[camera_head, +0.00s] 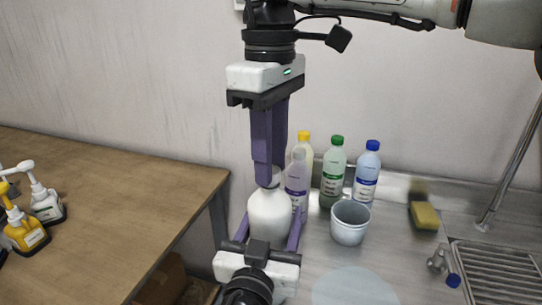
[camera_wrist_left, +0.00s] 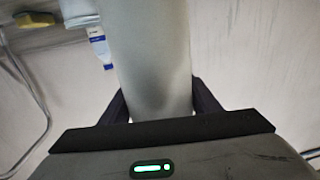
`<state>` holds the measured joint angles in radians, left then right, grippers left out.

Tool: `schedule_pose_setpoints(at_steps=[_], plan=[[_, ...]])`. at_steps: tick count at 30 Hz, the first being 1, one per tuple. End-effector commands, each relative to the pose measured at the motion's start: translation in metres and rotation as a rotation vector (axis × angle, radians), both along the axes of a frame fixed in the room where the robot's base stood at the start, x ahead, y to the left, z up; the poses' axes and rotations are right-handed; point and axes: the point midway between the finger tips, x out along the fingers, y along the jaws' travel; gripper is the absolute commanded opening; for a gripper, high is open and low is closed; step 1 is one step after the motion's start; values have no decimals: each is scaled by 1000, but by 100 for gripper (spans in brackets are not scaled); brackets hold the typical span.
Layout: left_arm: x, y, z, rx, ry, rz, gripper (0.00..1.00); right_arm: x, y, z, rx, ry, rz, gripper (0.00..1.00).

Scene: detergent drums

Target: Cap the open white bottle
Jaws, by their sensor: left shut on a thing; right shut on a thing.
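The white bottle (camera_head: 268,217) stands upright at the left end of the metal counter. My left gripper (camera_head: 270,222) is shut around its body from the front. In the left wrist view the pale bottle (camera_wrist_left: 150,60) fills the space between the fingers. My right gripper (camera_head: 268,180) points straight down over the bottle, its fingertips at the neck. It is shut on a small greyish piece at the bottle's mouth, probably the cap, mostly hidden by the fingers. I cannot tell whether that piece is seated.
Close behind are a purple-label bottle (camera_head: 297,180), a yellow-capped bottle (camera_head: 304,141), a green bottle (camera_head: 333,170) and a blue-capped bottle (camera_head: 367,174). A grey cup (camera_head: 349,222) stands to the right, with a sponge (camera_head: 424,216) beyond. A wooden table (camera_head: 110,205) with pump bottles is left.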

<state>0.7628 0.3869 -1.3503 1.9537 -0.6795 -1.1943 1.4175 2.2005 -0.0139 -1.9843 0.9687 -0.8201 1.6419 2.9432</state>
Motion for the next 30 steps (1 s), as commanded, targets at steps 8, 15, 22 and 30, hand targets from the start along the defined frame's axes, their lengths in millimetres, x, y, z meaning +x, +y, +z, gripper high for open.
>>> schedule_pose_setpoints(at_steps=[8,15,22,30], plan=[[1,0,-1,5,2,0,0,0,0,1,8,0,-140,5],[1,0,-1,3,1,1,0,0,0,1,10,0,-143,5],[1,0,0,3,1,1,0,0,0,1,10,0,-143,44],[1,0,0,3,0,1,0,1,0,6,10,-3,-143,44]])
